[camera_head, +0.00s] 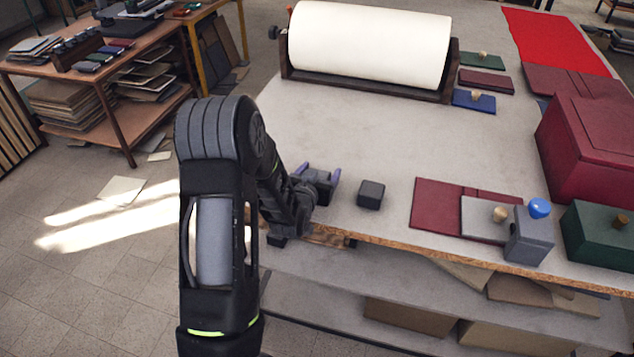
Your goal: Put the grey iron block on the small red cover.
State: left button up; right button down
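A small dark grey block (371,194) stands on the table near its front edge, just right of my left gripper (318,176). My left gripper has its purple-tipped fingers spread apart, with nothing seen between them, and is apart from the block. A flat dark red cover (435,206) lies to the right of the block, partly beside and under a grey plate with a wooden knob (480,222). A smaller dark red cover (487,79) lies at the back, right of the white roll. I cannot tell which is the small red cover. My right gripper is not in view.
A grey upright block (529,240) and blue knob (540,207) stand at the front right. Beside them are a green box (600,235) and a large dark red box (590,150). A white roll (370,43) fills the back. The table's middle (400,130) is clear.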

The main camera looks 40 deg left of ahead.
pick_arm(q)
grip_shut()
dwell(0.6)
jog(key=shift+w+r, duration=0.1)
jog(key=shift+r, duration=0.05)
